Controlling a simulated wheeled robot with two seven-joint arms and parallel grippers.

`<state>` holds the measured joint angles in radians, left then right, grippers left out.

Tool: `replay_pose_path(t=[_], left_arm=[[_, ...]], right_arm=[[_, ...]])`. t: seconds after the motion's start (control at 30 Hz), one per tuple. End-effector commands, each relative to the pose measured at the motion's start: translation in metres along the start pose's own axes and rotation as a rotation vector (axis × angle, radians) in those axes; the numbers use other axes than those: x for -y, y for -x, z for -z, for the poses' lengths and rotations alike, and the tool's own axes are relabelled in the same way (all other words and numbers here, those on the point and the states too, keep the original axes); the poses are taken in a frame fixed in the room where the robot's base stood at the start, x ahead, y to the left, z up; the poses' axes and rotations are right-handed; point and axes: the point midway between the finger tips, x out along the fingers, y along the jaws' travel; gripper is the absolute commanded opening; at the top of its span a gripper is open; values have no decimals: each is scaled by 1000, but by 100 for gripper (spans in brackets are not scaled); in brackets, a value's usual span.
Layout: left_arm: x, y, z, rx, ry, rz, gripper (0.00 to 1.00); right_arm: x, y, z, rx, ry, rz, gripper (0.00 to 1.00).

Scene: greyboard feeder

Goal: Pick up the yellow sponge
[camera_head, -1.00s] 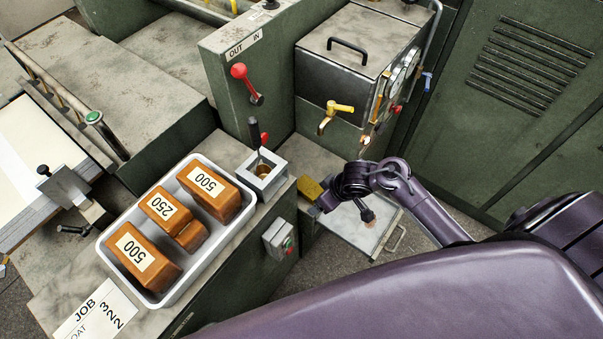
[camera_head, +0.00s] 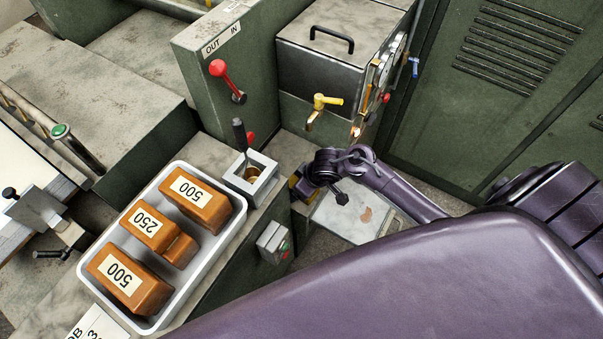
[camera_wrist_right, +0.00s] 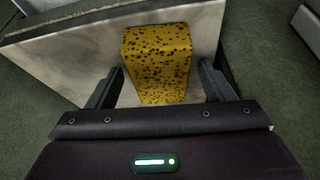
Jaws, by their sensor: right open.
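The yellow sponge (camera_wrist_right: 157,60), speckled with dark holes, stands on a pale worn surface in the right wrist view. My right gripper (camera_wrist_right: 162,72) is open, with one finger to the left of the sponge and one to its right. A gap shows on each side, so the fingers look apart from it. In the head view, my right gripper (camera_head: 302,187) is beside the weight tray's ledge, and the sponge is mostly hidden by the gripper and wrist. My left gripper is not in view.
A white tray (camera_head: 236,222) with orange weights stands left of the gripper. A small metal block with a black-handled tool (camera_head: 239,133) is close beside the gripper. A grey box with a yellow tap (camera_head: 322,103) stands behind it. A flat metal plate (camera_head: 350,222) lies below my wrist.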

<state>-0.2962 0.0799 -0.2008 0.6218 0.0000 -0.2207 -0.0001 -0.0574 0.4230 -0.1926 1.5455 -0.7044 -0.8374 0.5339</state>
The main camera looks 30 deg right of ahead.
Motion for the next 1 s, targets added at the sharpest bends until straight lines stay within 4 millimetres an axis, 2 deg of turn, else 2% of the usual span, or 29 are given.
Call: replay_pose_path(t=[0.13, 0.17, 0.5, 0.83, 1.0], left_arm=[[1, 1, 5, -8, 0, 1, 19], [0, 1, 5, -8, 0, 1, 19], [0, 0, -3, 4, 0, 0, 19], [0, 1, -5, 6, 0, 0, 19], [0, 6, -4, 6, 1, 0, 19]], right_arm=[[0, 0, 0, 0, 0, 0, 75], [0, 0, 0, 0, 0, 0, 73], [0, 1, 0, 1, 0, 0, 28], [2, 3, -1, 0, 1, 1, 28], [5, 17, 0, -1, 2, 1, 28]])
